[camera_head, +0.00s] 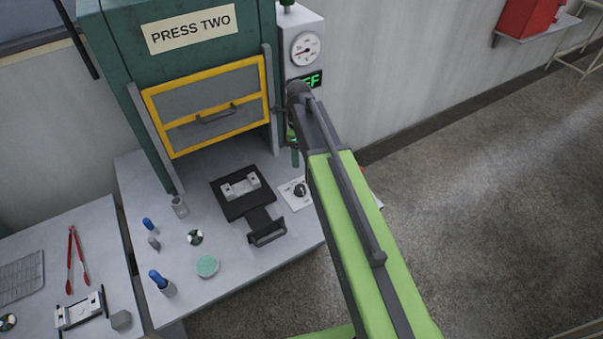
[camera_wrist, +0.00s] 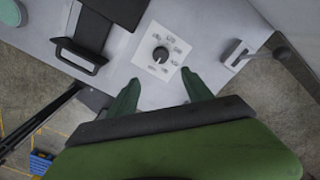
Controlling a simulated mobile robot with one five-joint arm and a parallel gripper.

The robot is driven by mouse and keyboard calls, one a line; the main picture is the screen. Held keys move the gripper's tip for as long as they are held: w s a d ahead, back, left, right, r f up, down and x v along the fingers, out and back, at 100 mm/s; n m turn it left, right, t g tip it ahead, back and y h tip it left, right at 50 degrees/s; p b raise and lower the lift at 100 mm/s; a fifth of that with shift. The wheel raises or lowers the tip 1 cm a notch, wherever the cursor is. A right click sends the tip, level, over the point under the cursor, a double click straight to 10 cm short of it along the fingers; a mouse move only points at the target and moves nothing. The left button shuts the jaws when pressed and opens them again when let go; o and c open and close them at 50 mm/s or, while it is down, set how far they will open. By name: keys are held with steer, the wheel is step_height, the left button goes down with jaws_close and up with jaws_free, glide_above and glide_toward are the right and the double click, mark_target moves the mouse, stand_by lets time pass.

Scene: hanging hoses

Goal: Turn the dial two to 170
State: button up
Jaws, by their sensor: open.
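The dial is a dark round knob (camera_head: 299,190) on a white square plate, set on the grey table at the right of the press marked PRESS TWO (camera_head: 191,29). My arm partly covers the plate's right side in the head view. In the wrist view the knob (camera_wrist: 160,54) shows whole, with small markings around it too small to read. My gripper (camera_wrist: 163,86) is open and empty. Its two green fingers stand apart, with the knob ahead between them and not touched. In the head view a green finger (camera_head: 295,156) shows above and behind the dial.
A black mould plate with a handle (camera_head: 267,232) lies left of the dial, and also shows in the wrist view (camera_wrist: 80,55). A grey bracket (camera_wrist: 237,53) stands to the dial's right. A gauge (camera_head: 305,48) and green display are on the post. Open floor lies right.

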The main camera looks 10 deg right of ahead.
mark_target(300, 187)
steer(key=f+b, duration=1.7)
steer(key=shift+d+f+b, duration=0.25)
steer(key=shift+f+b, duration=0.1)
steer(key=shift+r, duration=0.1)
jaws_close()
